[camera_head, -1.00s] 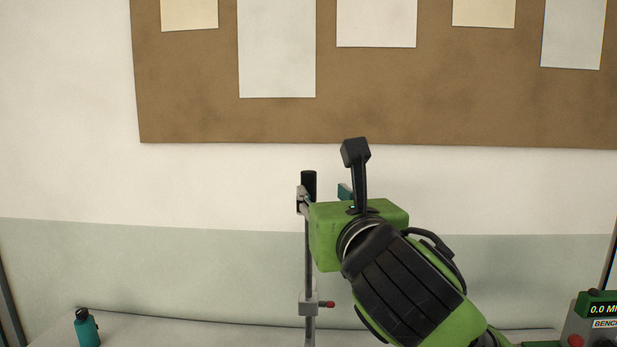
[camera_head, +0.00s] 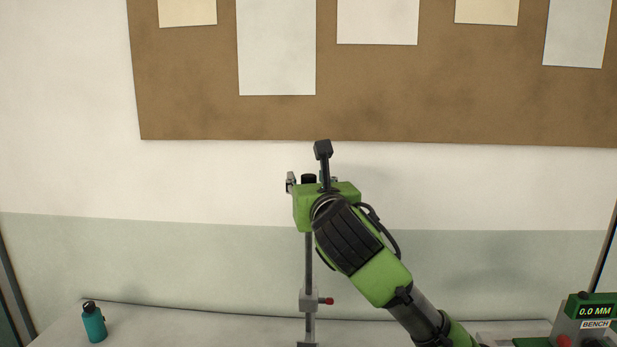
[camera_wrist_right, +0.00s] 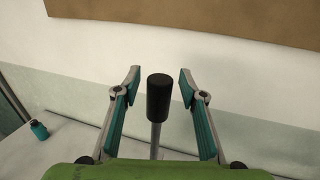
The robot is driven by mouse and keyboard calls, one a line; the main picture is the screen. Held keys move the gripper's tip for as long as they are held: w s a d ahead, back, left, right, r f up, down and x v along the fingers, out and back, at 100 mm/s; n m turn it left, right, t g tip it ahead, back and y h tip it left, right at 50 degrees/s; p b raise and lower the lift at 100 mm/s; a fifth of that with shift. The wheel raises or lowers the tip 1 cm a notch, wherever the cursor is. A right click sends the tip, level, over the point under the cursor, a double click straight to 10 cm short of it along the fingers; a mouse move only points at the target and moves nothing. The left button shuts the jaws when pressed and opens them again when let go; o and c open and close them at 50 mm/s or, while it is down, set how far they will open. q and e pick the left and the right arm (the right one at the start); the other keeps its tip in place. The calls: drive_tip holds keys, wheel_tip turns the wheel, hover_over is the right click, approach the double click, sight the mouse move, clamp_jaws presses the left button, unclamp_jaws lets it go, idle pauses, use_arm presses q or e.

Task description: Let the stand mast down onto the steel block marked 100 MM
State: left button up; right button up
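The stand mast (camera_head: 308,262) is an upright grey rod with a black cap on top. My right gripper (camera_head: 310,182) is at the mast's top, its green body hiding part of the rod. In the right wrist view the black cap (camera_wrist_right: 160,97) stands between the two spread fingers of this gripper (camera_wrist_right: 160,82), with a gap on each side. The right gripper is open and touches nothing that I can see. A grey clamp (camera_head: 308,301) with a red knob (camera_head: 327,301) sits low on the mast. No block marked 100 MM is visible. My left gripper is out of view.
A teal bottle (camera_head: 94,323) stands on the pale bench (camera_head: 200,325) at left. A readout box (camera_head: 590,318) showing 0.0 MM, labelled BENCH, is at the right edge. A brown pinboard (camera_head: 200,110) hangs on the wall. The bench between bottle and mast is clear.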

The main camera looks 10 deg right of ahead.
clamp_jaws()
wheel_tip(320, 180, down, 10)
drive_tip(key=b, duration=0.3)
drive_tip(key=shift+r, duration=0.1)
unclamp_jaws()
drive_tip(key=shift+r, duration=0.1)
